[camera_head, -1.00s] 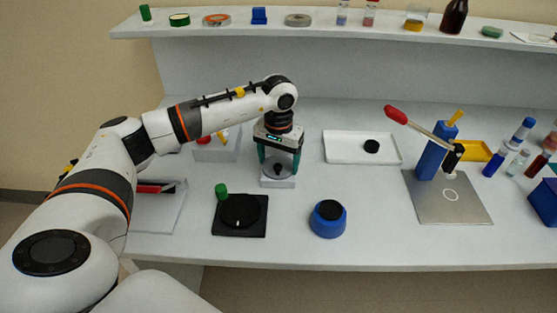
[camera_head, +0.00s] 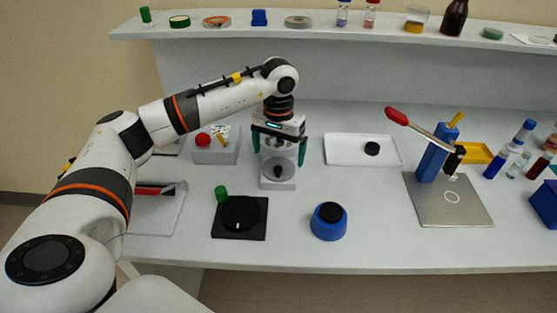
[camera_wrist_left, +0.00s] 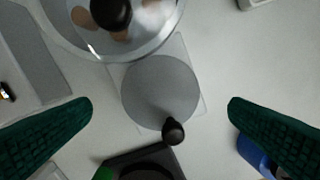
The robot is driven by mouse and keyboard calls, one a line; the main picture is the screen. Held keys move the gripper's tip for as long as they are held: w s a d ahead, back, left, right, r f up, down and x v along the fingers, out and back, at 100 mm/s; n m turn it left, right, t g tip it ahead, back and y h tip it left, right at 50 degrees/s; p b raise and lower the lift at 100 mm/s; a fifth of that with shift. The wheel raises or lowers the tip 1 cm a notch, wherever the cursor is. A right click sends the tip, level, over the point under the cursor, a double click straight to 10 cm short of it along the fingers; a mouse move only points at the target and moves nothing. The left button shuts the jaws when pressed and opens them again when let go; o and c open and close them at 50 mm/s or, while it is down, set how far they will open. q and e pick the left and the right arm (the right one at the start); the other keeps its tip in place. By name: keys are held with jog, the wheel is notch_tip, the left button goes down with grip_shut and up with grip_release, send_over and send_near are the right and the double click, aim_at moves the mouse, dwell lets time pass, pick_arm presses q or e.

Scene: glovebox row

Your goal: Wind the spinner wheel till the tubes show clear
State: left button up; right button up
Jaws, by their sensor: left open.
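The spinner wheel is a grey disc (camera_head: 279,168) with a black knob, on a pale block at the bench's middle. In the left wrist view the disc (camera_wrist_left: 158,88) lies between my fingers, its black knob (camera_wrist_left: 173,131) at the lower right rim. Beside it a clear round cover (camera_wrist_left: 125,38) with a black top knob shows several brownish spots, perhaps the tubes; the frame cuts it off. My left gripper (camera_head: 279,157) is open above the wheel, with a green finger on either side, apart from disc and knob. It also shows in the wrist view (camera_wrist_left: 160,106). My right gripper is out of view.
A black square base with a round dial (camera_head: 240,212) and a blue round device (camera_head: 329,221) stand in front. A grey box with a red ball (camera_head: 203,140) is left. A white tray (camera_head: 343,148) and a lever press (camera_head: 432,152) are right. The bench between is clear.

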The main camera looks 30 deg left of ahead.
pick_arm(q)
notch_tip(320, 180, up, 8)
jog(key=shift+r+b, duration=0.15)
jog(key=shift+b, duration=0.2)
dwell(0.6)
